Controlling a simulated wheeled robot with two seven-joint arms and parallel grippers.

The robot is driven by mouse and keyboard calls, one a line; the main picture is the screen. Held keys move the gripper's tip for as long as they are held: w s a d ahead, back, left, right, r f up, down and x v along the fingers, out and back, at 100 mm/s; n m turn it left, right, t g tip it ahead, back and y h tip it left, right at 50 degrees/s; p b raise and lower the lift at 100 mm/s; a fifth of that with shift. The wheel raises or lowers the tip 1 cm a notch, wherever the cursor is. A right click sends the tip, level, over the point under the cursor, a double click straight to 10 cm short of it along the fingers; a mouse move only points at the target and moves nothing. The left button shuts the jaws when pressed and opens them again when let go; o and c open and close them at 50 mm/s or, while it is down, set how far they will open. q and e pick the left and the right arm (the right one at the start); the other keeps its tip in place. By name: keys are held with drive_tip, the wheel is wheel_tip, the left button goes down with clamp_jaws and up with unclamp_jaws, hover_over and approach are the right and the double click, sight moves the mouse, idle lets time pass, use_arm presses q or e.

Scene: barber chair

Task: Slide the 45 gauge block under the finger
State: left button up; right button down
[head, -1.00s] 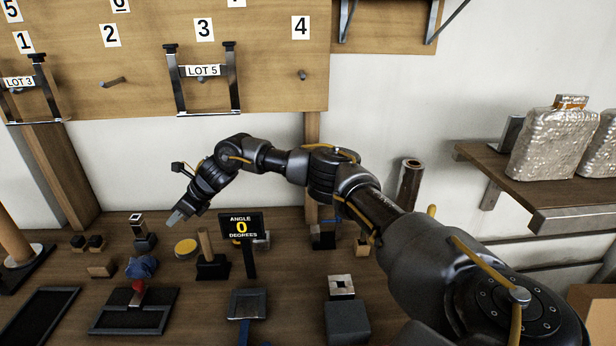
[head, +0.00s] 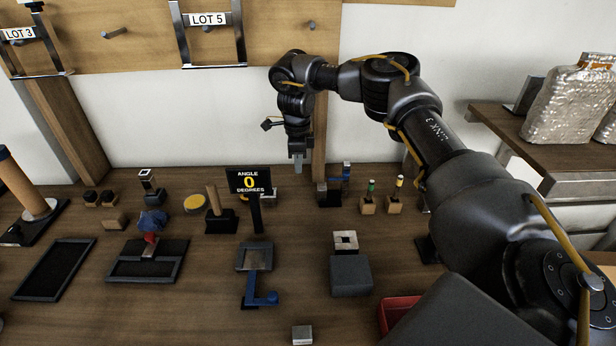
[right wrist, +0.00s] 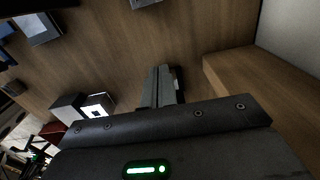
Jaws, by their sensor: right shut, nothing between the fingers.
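No block in view carries a readable 45, so I cannot tell which is the 45 gauge block. A small metal-topped block (head: 302,335) lies at the table's front edge. A grey block (head: 350,277) sits right of centre, with a lighter block with a square hole (head: 345,241) behind it. A sign (head: 249,181) reads "ANGLE 0 DEGREES"; before it is a grey plate (head: 254,256) with a blue lever (head: 262,299). I cannot make out which part is the finger. My right gripper (head: 298,165) points down, shut and empty, above the table's back; its fingers also show in the right wrist view (right wrist: 163,85).
A dark tray (head: 54,270) and a framed plate (head: 148,262) with a red knob lie left. A wooden post (head: 213,200) on a dark base, and a blue-and-dark fixture (head: 334,187), stand at the back. A red bin (head: 397,312) is at front right. A shelf (head: 545,140) juts out at right.

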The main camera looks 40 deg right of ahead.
sight(319, 187)
wheel_tip(319, 187, down, 10)
drive_tip(key=shift+s+d+r+p, duration=0.1)
drive_tip(key=shift+d+r+p, duration=0.05)
drive_tip(key=shift+p, duration=0.6)
drive_tip(key=s+d, duration=0.1)
drive_tip(key=s+d+p, duration=0.1)
drive_tip(key=shift+d+r, duration=0.2)
drive_tip(key=shift+d, duration=0.1)
drive_tip(key=shift+s+d, duration=0.2)
drive_tip(key=shift+f, duration=0.1)
drive_tip(key=shift+d, duration=0.1)
drive_tip(key=shift+s+d+p, duration=0.55)
drive_tip(key=shift+d+p, duration=0.1)
drive_tip(key=shift+p, duration=0.15)
drive_tip(key=shift+s+d, duration=0.15)
